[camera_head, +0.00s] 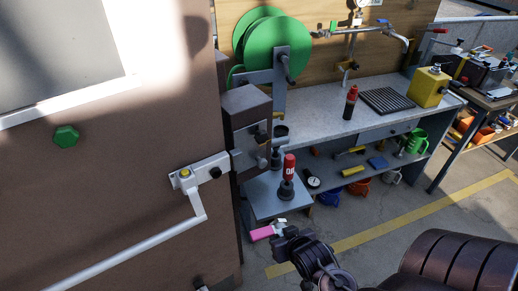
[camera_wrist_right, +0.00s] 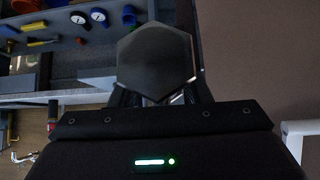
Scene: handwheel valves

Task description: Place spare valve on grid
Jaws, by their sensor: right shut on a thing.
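My right gripper (camera_head: 281,231) is at the lower middle of the head view, above the floor and in front of the small grey shelf. It is shut on the spare valve (camera_head: 262,234), of which a pink handle and a pale metal part show. In the right wrist view a dark hexagonal face (camera_wrist_right: 158,60) stands between the fingers, probably part of the held valve. The grid (camera_head: 387,101) is a dark slatted rack lying on the workbench top, far from the gripper and up to the right. Its top looks bare. My left gripper is not in view.
A red-and-black bottle (camera_head: 351,102) stands left of the grid and a yellow box (camera_head: 429,87) right of it on the workbench (camera_head: 322,126). A brown cabinet (camera_head: 100,180) with a lever handle fills the left. A red-topped item (camera_head: 287,180) stands on the small shelf.

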